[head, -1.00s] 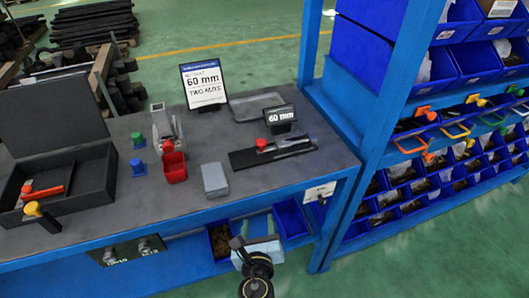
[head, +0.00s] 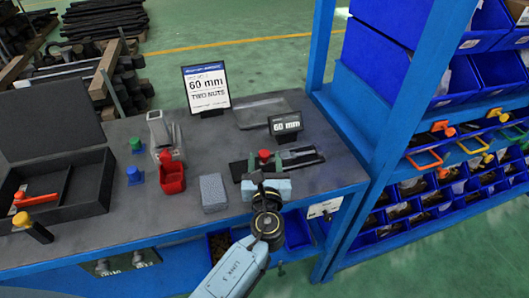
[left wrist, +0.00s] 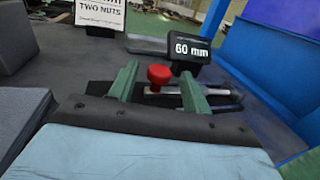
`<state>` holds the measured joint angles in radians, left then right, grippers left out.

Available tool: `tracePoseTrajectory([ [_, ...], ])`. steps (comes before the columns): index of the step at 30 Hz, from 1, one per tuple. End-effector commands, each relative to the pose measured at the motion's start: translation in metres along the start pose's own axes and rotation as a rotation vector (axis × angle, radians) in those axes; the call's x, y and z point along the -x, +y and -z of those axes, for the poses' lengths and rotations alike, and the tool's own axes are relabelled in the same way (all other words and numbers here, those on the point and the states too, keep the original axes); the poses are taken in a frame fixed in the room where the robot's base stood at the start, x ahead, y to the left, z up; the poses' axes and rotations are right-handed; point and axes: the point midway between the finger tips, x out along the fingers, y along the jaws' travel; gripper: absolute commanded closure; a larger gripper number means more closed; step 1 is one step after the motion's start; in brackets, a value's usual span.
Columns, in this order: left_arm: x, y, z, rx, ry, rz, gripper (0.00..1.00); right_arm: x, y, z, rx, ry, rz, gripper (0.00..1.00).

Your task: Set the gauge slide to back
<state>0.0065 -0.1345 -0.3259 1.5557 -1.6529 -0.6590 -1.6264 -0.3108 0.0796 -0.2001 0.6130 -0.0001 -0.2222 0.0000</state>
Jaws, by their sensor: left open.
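The gauge (head: 300,156) lies on a black base on the bench, with a silver bar along it. Its slide has a red knob (head: 264,155), which also shows in the left wrist view (left wrist: 158,75). A small display (head: 286,124) reading 60 mm stands behind it. My left gripper (head: 264,178) is in front of the gauge at its near edge. In the left wrist view its two green fingers (left wrist: 158,88) are apart, with the red knob seen between and beyond them. I cannot tell whether the fingers touch the slide. My right gripper is not in view.
A sign (head: 206,89) reading 60 mm, two nuts stands behind. A grey block (head: 213,192) lies left of my gripper. A blue rack post (head: 382,125) rises at right.

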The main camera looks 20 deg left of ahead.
Motion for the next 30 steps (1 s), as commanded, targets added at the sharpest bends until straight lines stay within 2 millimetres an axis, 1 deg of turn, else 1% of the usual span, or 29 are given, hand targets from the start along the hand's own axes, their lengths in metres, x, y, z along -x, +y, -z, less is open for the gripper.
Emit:
tracePoseTrajectory([
  [1, -0.009, 0.0, 0.0, 0.001, -0.001, -0.001, 0.51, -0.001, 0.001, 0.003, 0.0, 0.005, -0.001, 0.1],
  [6, -0.026, 0.0, 0.0, 0.001, -0.001, 0.0, 0.51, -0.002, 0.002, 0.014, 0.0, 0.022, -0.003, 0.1],
  [9, -0.03, 0.0, 0.001, 0.0, 0.001, 0.0, 0.51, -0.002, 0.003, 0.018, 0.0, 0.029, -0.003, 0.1],
  [17, -0.031, 0.0, 0.0, 0.0, 0.001, 0.0, 0.51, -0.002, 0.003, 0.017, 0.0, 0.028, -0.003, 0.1],
  [20, -0.031, 0.0, 0.0, 0.0, 0.001, 0.0, 0.63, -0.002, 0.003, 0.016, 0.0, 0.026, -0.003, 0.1],
  [28, -0.03, 0.0, 0.0, 0.0, 0.001, 0.0, 0.99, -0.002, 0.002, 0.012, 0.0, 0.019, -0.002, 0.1],
  [30, -0.03, 0.0, 0.0, 0.0, 0.001, 0.0, 1.0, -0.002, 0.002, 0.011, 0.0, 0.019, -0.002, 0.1],
])
